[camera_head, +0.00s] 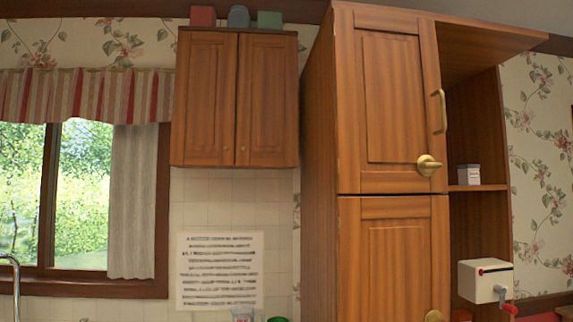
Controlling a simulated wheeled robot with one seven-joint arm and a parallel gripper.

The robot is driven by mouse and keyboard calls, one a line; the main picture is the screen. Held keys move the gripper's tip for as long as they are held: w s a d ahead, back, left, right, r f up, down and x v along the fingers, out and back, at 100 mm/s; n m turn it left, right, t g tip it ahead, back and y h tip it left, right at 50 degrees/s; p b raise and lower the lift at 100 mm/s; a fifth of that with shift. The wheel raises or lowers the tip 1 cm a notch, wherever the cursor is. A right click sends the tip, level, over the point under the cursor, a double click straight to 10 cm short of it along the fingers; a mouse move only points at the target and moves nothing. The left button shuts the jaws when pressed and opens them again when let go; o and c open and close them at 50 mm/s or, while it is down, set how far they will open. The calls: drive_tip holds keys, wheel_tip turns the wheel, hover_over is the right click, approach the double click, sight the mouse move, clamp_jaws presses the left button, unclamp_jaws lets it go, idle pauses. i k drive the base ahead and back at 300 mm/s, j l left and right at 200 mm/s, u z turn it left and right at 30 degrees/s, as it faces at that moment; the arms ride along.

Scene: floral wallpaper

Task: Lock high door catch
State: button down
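A tall wooden cabinet (320,200) stands right of centre. Its upper door (392,95) looks closed, flush above the lower door (393,250). A round brass catch (428,165) with a short piece pointing right sits at the upper door's lower right corner. I cannot tell from here whether it is engaged. A brass bar handle (441,111) is upright above it on the door's right edge. Another brass catch (435,316) on the lower door is cut off by the bottom edge. My gripper is not in view.
Open shelving (478,188) right of the doors holds a small white container (469,174). A white box with a red-tipped crank (485,280) juts out below it. A wall cabinet (235,97) hangs left. No obstacle shows before the upper door.

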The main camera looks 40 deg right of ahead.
sight(426, 166)
drive_tip(key=z, duration=1.3)
